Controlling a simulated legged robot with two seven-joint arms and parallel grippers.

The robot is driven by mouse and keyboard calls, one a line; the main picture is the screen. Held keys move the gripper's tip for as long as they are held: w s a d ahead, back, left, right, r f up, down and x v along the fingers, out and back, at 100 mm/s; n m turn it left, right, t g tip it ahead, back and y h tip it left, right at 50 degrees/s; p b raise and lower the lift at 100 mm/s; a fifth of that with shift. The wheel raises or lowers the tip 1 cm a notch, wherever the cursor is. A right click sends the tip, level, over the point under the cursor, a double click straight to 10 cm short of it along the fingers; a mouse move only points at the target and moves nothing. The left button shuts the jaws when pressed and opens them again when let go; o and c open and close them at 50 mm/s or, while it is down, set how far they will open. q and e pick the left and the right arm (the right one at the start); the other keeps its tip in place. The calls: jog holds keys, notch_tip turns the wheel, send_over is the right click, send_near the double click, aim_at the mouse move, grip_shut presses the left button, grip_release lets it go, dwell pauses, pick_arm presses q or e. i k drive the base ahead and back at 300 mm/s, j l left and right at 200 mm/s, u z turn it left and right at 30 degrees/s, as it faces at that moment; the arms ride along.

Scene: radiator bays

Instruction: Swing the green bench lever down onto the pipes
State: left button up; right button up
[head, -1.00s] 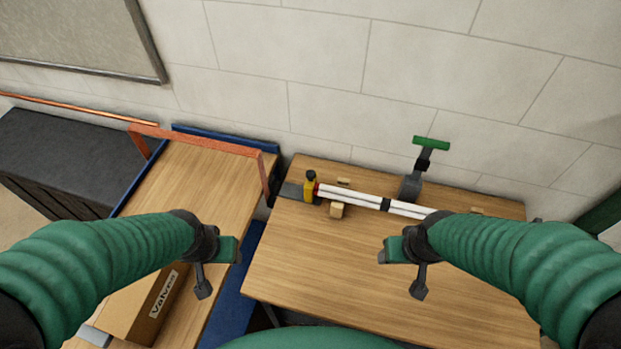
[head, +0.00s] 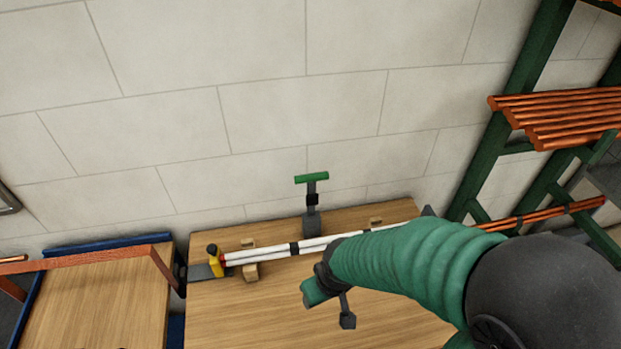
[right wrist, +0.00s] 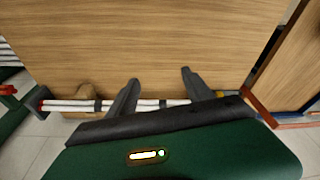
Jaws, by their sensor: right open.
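The green bench lever stands upright at the back of the wooden bench (head: 240,315), with a green crossbar handle (head: 312,178) on a dark post (head: 312,218). White pipes (head: 270,251), bound with dark bands, lie along the bench in front of the lever's base. My right gripper (head: 328,308) is open and empty, in front of the pipes and lower in the picture than the lever, apart from its handle. The right wrist view shows its two spread fingers (right wrist: 160,80) with the pipes (right wrist: 148,106) beyond them. My left gripper is not in view.
A yellow stop with a black knob (head: 215,262) is at the pipes' left end. Wooden blocks (head: 250,272) sit by the pipes. An orange rail (head: 90,260) crosses the left table. A green rack (head: 520,90) with copper pipes (head: 560,115) stands right.

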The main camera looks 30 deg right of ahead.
aim_at(312, 197)
jog(key=k+l, duration=0.1)
jog(key=l, duration=0.25)
jog(key=l+u, duration=0.1)
jog(key=l, duration=0.3)
jog(key=k+l+u, duration=0.1)
jog(key=l, duration=0.25)
jog(key=k+l, duration=0.15)
jog(key=l, duration=0.15)
